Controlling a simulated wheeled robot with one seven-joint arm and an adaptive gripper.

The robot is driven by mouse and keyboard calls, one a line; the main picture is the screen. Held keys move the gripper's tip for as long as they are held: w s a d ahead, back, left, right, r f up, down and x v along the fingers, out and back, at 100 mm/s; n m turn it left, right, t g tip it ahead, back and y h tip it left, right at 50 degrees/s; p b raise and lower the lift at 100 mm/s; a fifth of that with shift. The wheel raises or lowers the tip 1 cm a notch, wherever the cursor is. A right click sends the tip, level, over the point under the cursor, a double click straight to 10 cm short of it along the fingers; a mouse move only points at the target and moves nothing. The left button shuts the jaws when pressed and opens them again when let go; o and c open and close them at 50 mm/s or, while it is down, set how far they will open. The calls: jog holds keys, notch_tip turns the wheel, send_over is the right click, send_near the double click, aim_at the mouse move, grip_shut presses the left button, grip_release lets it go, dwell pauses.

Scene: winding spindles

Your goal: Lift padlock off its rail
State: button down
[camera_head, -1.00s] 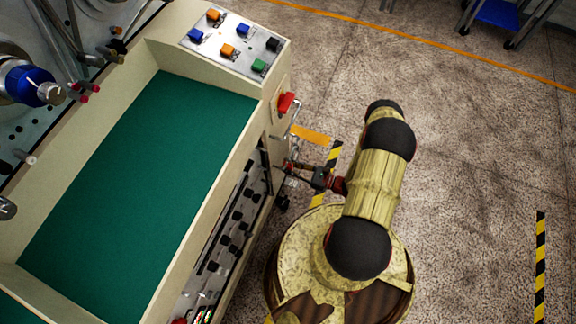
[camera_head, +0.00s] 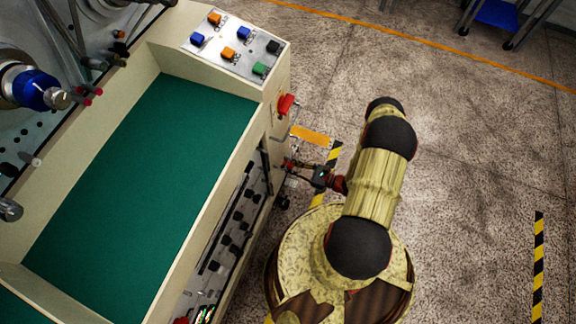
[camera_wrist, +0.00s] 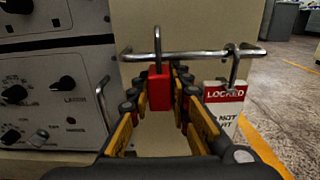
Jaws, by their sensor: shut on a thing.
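The red padlock (camera_wrist: 159,90) hangs upright in the wrist view, its steel shackle (camera_wrist: 157,40) looping up above the horizontal metal rail (camera_wrist: 195,55). The shackle appears to be around the rail. My gripper (camera_wrist: 161,82) is shut on the red body just below the rail, with a finger on each side. In the head view, my gripper (camera_head: 296,165) is at the machine's right end face, below the red knob. The padlock is too small to make out clearly there.
A red-and-white LOCKED tag (camera_wrist: 224,100) hangs from a hook on the rail, right of the padlock. A control panel with black knobs (camera_wrist: 62,84) is at left. The cream machine (camera_head: 215,185) stands left of my arm; open floor (camera_head: 470,180) is at right.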

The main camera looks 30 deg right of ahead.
jog(key=shift+r, duration=0.1)
dwell(0.3)
jog(key=b+v, duration=0.1)
jog(key=v, duration=0.6)
dwell(0.7)
jog(key=s+d+r, duration=0.3)
jog(key=s+d, duration=0.2)
jog(key=s, duration=0.1)
jog(key=shift+s+p, duration=0.2)
jog(key=shift+p, duration=0.1)
dwell(0.5)
